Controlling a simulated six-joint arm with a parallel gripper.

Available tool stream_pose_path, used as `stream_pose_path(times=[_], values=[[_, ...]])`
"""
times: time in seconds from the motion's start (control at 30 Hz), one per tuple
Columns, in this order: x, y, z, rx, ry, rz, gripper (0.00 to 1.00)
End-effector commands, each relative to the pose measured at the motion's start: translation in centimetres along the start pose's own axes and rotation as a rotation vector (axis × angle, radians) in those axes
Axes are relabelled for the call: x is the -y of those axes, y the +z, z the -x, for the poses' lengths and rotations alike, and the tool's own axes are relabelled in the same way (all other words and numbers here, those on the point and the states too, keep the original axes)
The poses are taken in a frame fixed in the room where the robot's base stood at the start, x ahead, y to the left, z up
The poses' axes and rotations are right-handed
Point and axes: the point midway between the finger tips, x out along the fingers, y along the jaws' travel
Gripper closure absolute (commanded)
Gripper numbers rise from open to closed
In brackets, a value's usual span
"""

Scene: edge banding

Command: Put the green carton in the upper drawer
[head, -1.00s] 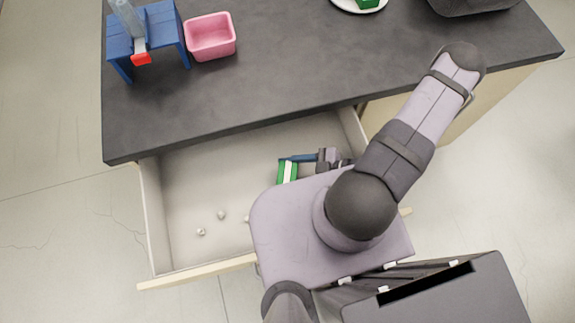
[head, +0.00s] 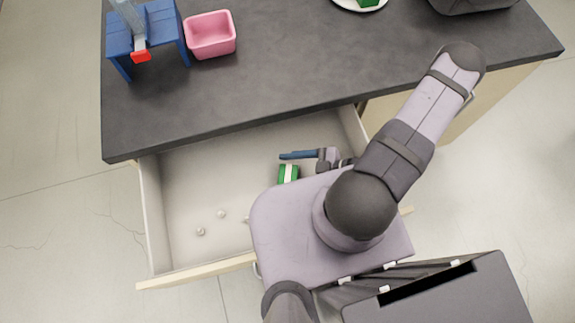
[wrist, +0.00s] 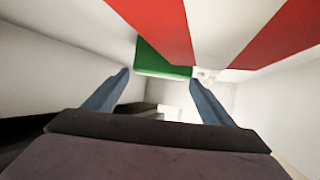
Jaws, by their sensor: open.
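The green carton (head: 288,174) with a white stripe lies inside the open upper drawer (head: 190,190), towards its right side. My gripper (head: 297,155) is in the drawer just behind the carton, with one blue finger showing and a small gap to it. In the wrist view my gripper (wrist: 160,80) has its two blue fingers spread apart, with nothing clamped between them. A green face, apparently the carton (wrist: 162,62), shows beyond the fingertips. My arm hides the drawer's right front part.
The dark countertop (head: 270,75) above holds a pink bin (head: 210,35), a blue stand (head: 150,30) and a plate (head: 345,4) with a green item. A red-and-white striped surface (wrist: 225,30) fills the wrist view's top.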

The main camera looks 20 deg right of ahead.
Motion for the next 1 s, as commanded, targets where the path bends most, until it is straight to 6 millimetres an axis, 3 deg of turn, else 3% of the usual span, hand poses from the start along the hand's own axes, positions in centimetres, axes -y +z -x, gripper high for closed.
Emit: stream_pose_path(times=[0.07, 0.27, 0.53, 0.7, 1.0], values=[[0.1, 0.7, -0.5, -0.007, -0.001, -0.003, 0.23], [0.1, -0.5, 0.1, -0.008, -0.001, -0.003, 0.23], [0.0, -1.1, 3.8, -0.003, 0.005, -0.003, 0.23], [0.1, -3.7, 4.7, -0.004, -0.002, -0.003, 0.23], [0.1, -6.4, 6.0, -0.005, -0.002, -0.004, 0.23]])
